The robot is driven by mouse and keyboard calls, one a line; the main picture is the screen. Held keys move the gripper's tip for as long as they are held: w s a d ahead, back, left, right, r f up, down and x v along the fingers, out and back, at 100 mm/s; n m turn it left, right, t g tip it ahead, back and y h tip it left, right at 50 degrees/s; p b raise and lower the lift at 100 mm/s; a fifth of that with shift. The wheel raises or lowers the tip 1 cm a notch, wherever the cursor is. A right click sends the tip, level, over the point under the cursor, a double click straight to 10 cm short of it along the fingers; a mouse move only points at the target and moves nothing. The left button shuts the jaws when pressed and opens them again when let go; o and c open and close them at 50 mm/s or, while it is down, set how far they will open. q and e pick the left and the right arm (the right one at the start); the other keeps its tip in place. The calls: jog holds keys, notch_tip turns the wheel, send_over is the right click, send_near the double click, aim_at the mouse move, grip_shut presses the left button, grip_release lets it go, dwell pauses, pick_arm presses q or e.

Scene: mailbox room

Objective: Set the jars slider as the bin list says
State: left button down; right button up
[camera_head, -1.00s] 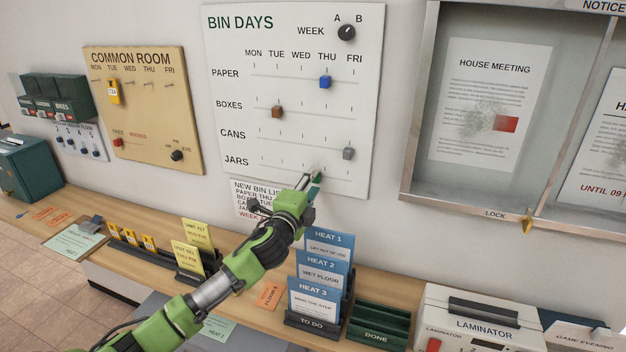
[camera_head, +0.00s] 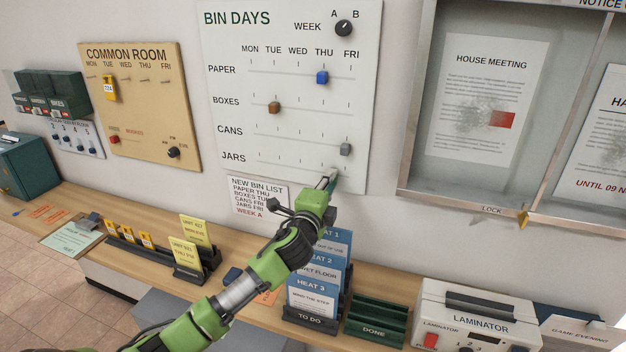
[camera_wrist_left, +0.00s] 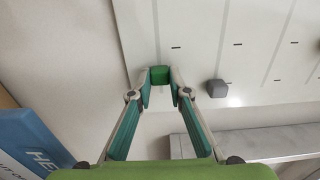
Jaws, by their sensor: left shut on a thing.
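The BIN DAYS board (camera_head: 225,45) hangs on the wall with rows PAPER, BOXES, CANS and JARS. My left gripper (camera_head: 331,180) is at the JARS row, shut on the green jars slider, which shows between the fingertips in the left wrist view (camera_wrist_left: 160,74). The slider is near the FRI end; the fingers partly hide it, so I cannot tell if it is exactly on the mark. The new bin list (camera_head: 258,195) below the board seems to read JARS FRI and WEEK A. My right gripper is not in view.
The grey cans slider (camera_head: 345,149) is at FRI, just above my gripper. The blue paper slider (camera_head: 322,77) is at THU, the brown boxes slider (camera_head: 274,107) at TUE. The week knob (camera_head: 343,28) is above. HEAT cards (camera_head: 312,297) stand below my arm.

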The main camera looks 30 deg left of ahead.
aim_at(347, 177)
pick_arm(q)
jog(key=d, duration=0.3)
jog(key=shift+w+d, duration=0.1)
jog(key=shift+w, duration=0.25)
jog(key=shift+f, duration=0.1)
jog(key=c, duration=1.9)
grip_release()
jog(key=shift+d, duration=0.1)
